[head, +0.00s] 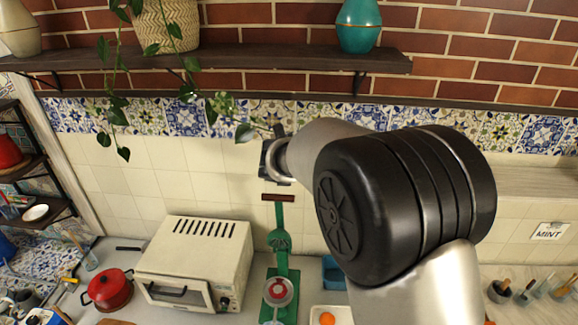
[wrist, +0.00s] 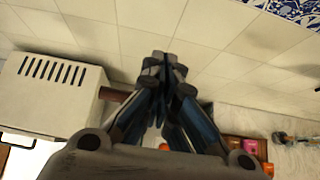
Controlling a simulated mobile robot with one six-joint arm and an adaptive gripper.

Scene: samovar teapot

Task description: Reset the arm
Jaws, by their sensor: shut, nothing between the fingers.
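My gripper (wrist: 165,65) is shut and empty in the wrist view, its dark fingertips close together against the cream tiled wall. Nothing is between the fingers. In the head view my arm reaches up across the middle right, in front of the tiles, and its large black joint hides part of the counter and wall. The gripper's fingers cannot be made out clearly there.
A white toaster oven (head: 195,258) stands on the counter, also in the wrist view (wrist: 50,95). Left of it is a red pot (head: 108,290); right is a green press (head: 280,250). A dark wall shelf (head: 230,60) holds a teal vase (head: 358,27) and a woven planter (head: 168,25).

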